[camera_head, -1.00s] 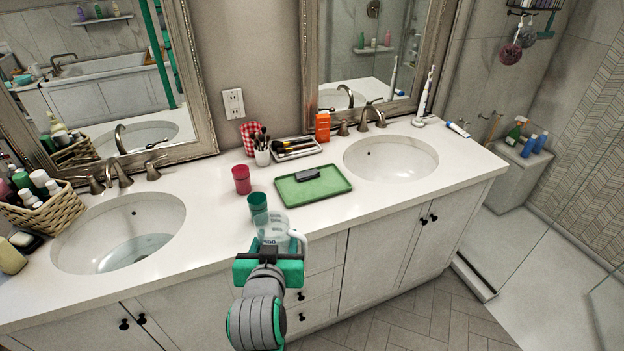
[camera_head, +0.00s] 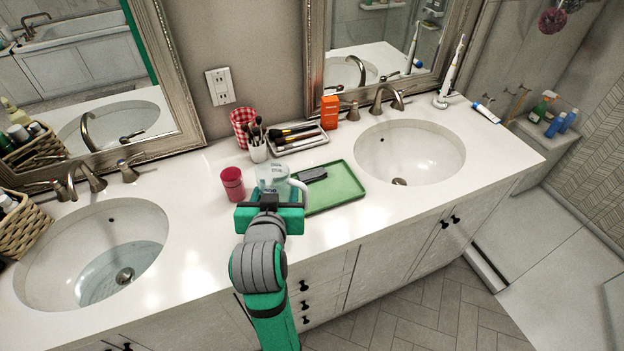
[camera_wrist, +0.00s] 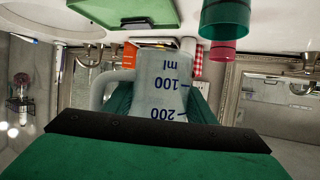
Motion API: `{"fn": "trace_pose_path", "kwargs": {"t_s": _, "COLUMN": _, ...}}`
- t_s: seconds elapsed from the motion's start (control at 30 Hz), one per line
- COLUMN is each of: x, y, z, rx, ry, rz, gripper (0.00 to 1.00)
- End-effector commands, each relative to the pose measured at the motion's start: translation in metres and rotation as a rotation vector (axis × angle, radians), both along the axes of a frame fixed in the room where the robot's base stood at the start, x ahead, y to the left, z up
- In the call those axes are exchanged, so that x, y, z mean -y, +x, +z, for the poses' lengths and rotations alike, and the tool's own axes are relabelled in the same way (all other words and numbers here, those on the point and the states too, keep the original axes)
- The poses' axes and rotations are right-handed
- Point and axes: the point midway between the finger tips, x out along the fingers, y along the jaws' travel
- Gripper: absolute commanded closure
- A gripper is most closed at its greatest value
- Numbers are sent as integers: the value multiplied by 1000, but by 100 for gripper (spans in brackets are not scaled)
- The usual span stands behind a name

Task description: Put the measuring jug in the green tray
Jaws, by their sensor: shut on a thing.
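My gripper (camera_head: 270,208) is shut on the clear measuring jug (camera_head: 272,178), holding it above the counter near the front edge. In the wrist view the jug (camera_wrist: 160,90) appears upside down, with blue 100 and 200 ml marks. Its handle points right in the head view, towards the green tray (camera_head: 346,186). The tray lies flat on the counter just right of the jug, with a dark flat item (camera_head: 312,174) in it. The tray also shows in the wrist view (camera_wrist: 115,12). The jug and gripper cover the tray's left edge in the head view.
A red cup (camera_head: 232,184) stands left of the jug. A teal cup (camera_wrist: 225,18) shows in the wrist view and is hidden in the head view. Brushes (camera_head: 257,146), a makeup tray (camera_head: 318,146) and an orange box (camera_head: 329,108) stand behind. Sinks lie on both sides.

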Motion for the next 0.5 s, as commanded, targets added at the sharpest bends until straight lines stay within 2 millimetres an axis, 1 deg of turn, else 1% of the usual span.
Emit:
{"fn": "trace_pose_path", "kwargs": {"t_s": 0.4, "x": 42, "y": 74, "z": -37, "rx": -2, "ry": 1, "rz": -6, "gripper": 80}}
{"fn": "trace_pose_path", "kwargs": {"t_s": 0.5, "x": 48, "y": 87, "z": -56, "rx": -5, "ry": 1, "rz": -4, "gripper": 80}}
